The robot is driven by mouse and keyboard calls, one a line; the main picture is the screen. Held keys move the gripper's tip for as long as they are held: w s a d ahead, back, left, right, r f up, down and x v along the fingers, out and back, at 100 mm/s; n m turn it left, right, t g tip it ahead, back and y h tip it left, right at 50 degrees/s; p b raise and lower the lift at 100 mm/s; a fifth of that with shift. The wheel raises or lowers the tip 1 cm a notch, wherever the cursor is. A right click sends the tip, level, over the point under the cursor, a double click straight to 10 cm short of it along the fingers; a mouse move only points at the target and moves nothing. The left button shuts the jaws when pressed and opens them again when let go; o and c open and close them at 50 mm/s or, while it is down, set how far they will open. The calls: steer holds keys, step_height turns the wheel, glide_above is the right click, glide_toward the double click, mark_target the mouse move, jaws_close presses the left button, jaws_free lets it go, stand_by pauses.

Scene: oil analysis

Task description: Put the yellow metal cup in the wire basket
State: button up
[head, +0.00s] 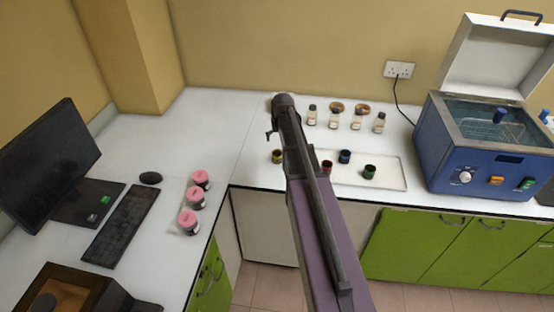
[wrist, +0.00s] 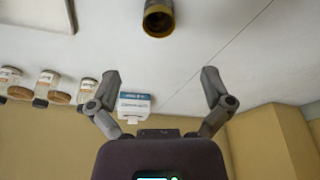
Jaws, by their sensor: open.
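The yellow metal cup (head: 277,156) stands on the white counter, just left of my arm in the head view. The wrist view shows the cup (wrist: 158,18) at the top edge, partly cut off, with its dark open mouth and yellow rim. My gripper (wrist: 161,75) is open and empty, fingers spread, with the cup beyond the fingertips and apart from them. In the head view my gripper (head: 270,133) is mostly hidden behind my arm. The wire basket (head: 487,131) sits inside the blue bath with its lid raised, at the right.
A red cup (head: 327,167), a blue cup (head: 345,156) and a green cup (head: 370,172) stand near or on a white tray (head: 398,163). Several glass bottles (head: 334,118) stand behind. A white box (wrist: 135,104) shows in the wrist view. Pink-lidded jars (head: 195,197) stand left.

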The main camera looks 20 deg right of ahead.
steer(key=b, duration=0.8)
glide_above(277, 162)
steer(key=x, duration=0.2)
steer(key=s+x, duration=0.1)
steer(key=x, duration=0.5)
steer(key=shift+s+f, duration=0.2)
steer(key=shift+f, duration=0.1)
steer(key=shift+d+b+x, duration=0.2)
steer(key=shift+b+x, duration=2.45)
steer(key=c, duration=1.3)
